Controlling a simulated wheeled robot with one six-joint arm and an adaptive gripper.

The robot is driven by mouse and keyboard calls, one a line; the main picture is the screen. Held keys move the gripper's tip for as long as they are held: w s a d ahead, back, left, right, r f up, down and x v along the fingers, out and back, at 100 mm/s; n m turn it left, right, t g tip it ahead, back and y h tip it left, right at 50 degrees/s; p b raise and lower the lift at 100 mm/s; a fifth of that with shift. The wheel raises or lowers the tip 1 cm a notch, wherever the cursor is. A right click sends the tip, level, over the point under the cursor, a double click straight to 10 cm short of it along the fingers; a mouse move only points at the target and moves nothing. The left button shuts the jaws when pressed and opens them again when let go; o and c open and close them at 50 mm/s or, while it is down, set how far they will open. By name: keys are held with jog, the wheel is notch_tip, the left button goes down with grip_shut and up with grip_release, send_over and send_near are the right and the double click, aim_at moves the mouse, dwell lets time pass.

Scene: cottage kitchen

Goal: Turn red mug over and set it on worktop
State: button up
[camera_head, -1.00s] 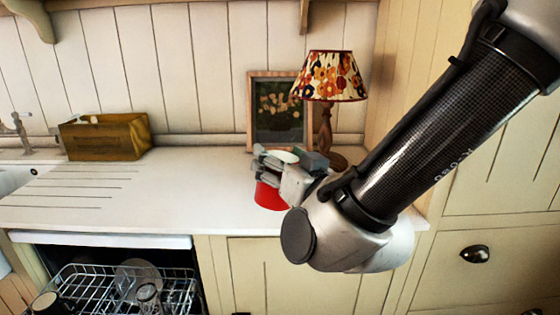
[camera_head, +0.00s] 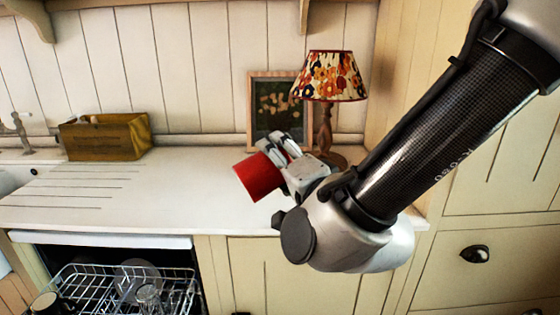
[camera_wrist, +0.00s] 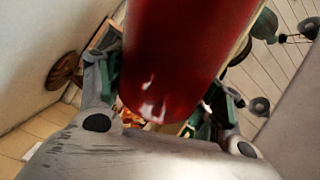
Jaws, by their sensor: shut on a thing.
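The red mug (camera_head: 258,178) is held in my gripper (camera_head: 282,152) above the white worktop (camera_head: 180,195), in front of the picture frame. It is tilted, with one end toward the lower left. In the wrist view the red mug (camera_wrist: 175,55) fills the upper middle between the fingers of my gripper (camera_wrist: 165,95). My gripper is shut on it. The head view does not clearly show which end of the mug is its open end.
A lamp with a floral shade (camera_head: 330,76) and a picture frame (camera_head: 270,95) stand behind the gripper. A brown box (camera_head: 105,138) sits at the back left. The worktop's left middle is clear. Below, an open dishwasher rack (camera_head: 120,290) holds dishes.

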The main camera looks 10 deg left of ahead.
jog(key=shift+m, duration=0.3)
jog(key=m, duration=0.4)
jog(key=shift+m, duration=1.3)
jog(key=m, duration=0.3)
jog(key=shift+m, duration=0.4)
jog(key=m, duration=0.3)
